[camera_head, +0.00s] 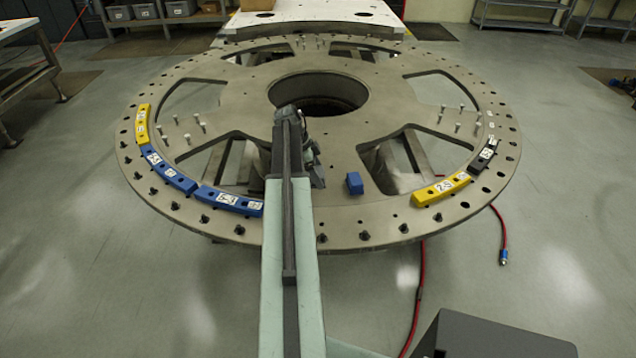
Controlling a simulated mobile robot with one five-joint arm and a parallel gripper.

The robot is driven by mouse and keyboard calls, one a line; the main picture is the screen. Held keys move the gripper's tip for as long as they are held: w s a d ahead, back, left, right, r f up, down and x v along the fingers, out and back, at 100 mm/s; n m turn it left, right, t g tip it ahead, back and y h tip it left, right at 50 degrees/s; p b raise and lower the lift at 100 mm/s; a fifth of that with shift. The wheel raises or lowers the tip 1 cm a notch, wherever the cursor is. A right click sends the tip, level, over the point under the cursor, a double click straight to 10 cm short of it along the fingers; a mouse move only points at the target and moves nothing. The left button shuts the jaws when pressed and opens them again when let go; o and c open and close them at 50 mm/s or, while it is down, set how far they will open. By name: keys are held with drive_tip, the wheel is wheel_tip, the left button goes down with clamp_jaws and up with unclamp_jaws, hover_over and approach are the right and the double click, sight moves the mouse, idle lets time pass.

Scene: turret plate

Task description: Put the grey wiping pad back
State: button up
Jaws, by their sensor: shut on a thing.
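My arm reaches forward over the large round turret plate (340,222). My gripper (314,172) is at its far end, low over the plate, just in front of the central hole and left of a small blue block. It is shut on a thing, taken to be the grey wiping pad. The arm hides most of the jaws, and the pad's outline cannot be told apart from the dark grey gripper parts. I cannot tell whether the pad touches the plate. No other grey pad shows clearly on the plate.
The small blue block (354,183) sits on the plate. Blue curved segments (229,201) and a yellow one (142,125) line the left rim; yellow (441,190) and black (484,156) ones line the right. Upright pins stand around the plate. A red hose (421,285) lies on the floor.

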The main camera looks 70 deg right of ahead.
wheel_tip(320, 180, down, 4)
drive_tip(key=b, duration=0.3)
drive_tip(key=shift+b, duration=0.3)
drive_tip(key=shift+r, duration=0.2)
drive_tip(key=shift+f, duration=0.1)
drive_tip(key=o, duration=1.4)
drive_tip(key=shift+o, duration=0.2)
drive_tip(key=shift+r+p, duration=0.3)
drive_tip(key=shift+p, duration=0.1)
drive_tip(key=p+v, duration=1)
drive_tip(key=v, duration=0.1)
drive_tip(key=shift+w+r+p, duration=0.2)
drive_tip(key=shift+r+p, duration=0.1)
drive_tip(key=shift+p, duration=0.05)
